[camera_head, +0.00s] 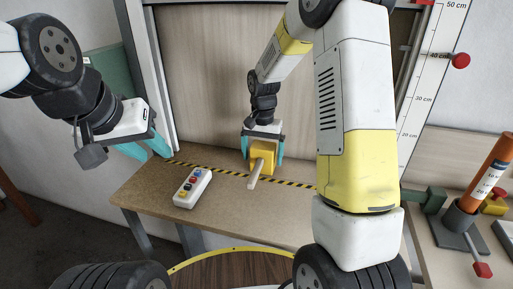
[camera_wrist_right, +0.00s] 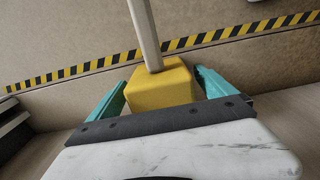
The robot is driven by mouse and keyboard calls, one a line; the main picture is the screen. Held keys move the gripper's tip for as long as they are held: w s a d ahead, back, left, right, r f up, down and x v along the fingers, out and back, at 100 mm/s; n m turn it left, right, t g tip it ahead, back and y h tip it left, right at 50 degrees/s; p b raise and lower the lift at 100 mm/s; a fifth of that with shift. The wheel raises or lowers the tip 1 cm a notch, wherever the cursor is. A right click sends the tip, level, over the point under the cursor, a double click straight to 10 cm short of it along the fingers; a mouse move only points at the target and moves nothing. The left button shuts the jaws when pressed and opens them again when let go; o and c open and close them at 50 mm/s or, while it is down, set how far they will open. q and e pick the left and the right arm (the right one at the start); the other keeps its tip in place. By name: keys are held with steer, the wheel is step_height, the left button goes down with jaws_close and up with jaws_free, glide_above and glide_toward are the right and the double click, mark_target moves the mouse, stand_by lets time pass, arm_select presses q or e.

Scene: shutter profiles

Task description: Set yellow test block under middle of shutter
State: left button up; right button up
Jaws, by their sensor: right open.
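The yellow test block (camera_head: 263,152) with a pale bar-shaped handle (camera_head: 254,180) is at the worktop, just behind the hazard strip. Its handle crosses the strip towards me. My right gripper (camera_head: 263,158) is open around it, one teal finger on each side. In the right wrist view the block (camera_wrist_right: 160,86) lies between the spread fingers (camera_wrist_right: 161,77), with gaps showing at both sides. Whether it rests on the worktop is hard to tell. My left gripper (camera_head: 153,146) is open and empty at the left. A wood-coloured panel (camera_head: 205,70) fills the frame behind; I cannot tell whether it is the shutter.
A white button box (camera_head: 193,187) lies on the worktop (camera_head: 150,192) at the left. The black-yellow strip (camera_head: 212,169) runs across it. A centimetre scale (camera_head: 424,85) stands at the right, beside an orange cylinder (camera_head: 486,172) in a grey stand. The front middle worktop is clear.

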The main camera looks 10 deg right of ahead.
step_height(320, 180, up, 11)
steer(key=shift+r, duration=0.2)
steer(key=s+d+r+n+t+y, duration=0.1)
steer(key=s+d+r+n+t, duration=0.15)
steer(key=s+r, duration=0.75)
steer(key=s+f+n+t+y, duration=0.1)
steer(key=s+n+t, duration=0.1)
steer(key=s, duration=1.1)
steer(key=shift+s+d+n+t, duration=0.25)
steer(key=shift+n+t, duration=0.1)
steer(key=shift+t, duration=0.5)
steer(key=shift+c, duration=0.4)
